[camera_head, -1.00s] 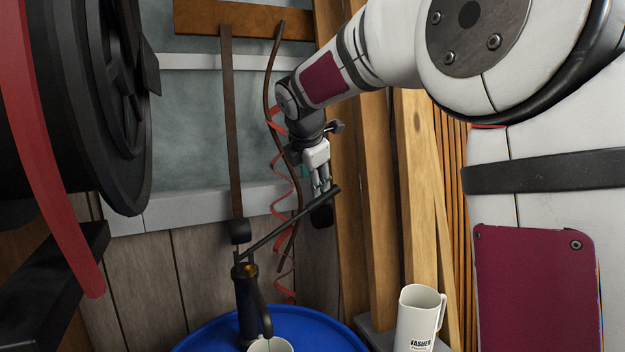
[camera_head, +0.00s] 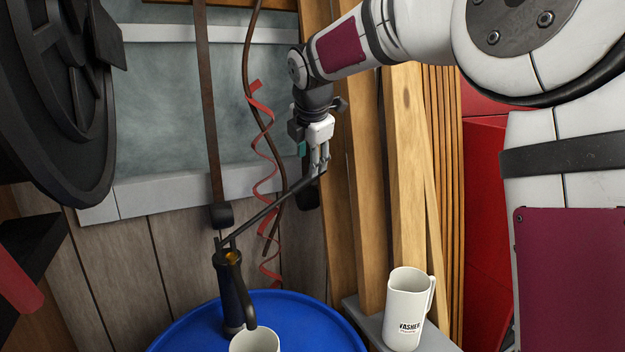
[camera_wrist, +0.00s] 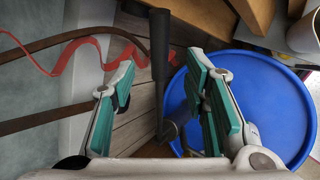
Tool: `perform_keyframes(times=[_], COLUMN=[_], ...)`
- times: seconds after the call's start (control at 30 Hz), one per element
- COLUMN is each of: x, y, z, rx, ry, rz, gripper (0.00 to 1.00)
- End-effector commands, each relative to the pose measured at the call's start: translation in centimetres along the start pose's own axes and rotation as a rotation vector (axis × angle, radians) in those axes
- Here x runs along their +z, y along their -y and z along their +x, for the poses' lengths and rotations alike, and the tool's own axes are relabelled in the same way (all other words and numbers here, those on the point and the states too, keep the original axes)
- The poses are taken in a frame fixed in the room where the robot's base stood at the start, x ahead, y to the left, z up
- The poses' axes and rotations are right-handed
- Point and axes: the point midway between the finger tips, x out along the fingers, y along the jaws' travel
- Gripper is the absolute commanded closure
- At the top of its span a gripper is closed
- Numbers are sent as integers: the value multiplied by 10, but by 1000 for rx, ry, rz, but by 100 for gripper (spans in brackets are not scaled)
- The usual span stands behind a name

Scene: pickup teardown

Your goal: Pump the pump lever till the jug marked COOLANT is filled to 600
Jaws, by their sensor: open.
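The pump lever (camera_head: 268,211) is a thin dark rod sloping up to the right from the head of the dark hand pump (camera_head: 230,285) on the blue drum. My gripper (camera_head: 320,166) is at the lever's raised outer end. In the wrist view the lever's dark end (camera_wrist: 160,48) lies between the open teal-padded fingers, with a gap on each side. A pale jug (camera_head: 255,341) stands below the pump's spout, cut off by the lower picture edge. Its marking, scale and fill level are not visible.
The blue drum top (camera_head: 185,332) lies below the lever. A white jug (camera_head: 404,322) marked WASHER stands on a grey ledge at right. Wooden boards (camera_head: 365,170) and a red coiled strip (camera_head: 262,170) are close behind my gripper. A large black wheel-like part (camera_head: 60,110) fills the left.

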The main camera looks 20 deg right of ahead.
Motion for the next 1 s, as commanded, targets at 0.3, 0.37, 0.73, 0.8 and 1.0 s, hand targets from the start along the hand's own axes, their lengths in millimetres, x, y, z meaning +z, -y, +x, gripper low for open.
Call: perform_keyframes(times=[0.3, 0.37, 0.73, 0.8, 1.0], x=[-1, 0, 0, 0, 0], y=[1, 1, 0, 0, 0], z=[62, 70, 92, 92, 92], rx=[-3, -2, 1, 1, 1], ry=[-1, -1, 0, 1, 0], rz=[0, 0, 0, 0, 0], gripper=[59, 59, 59, 59, 77])
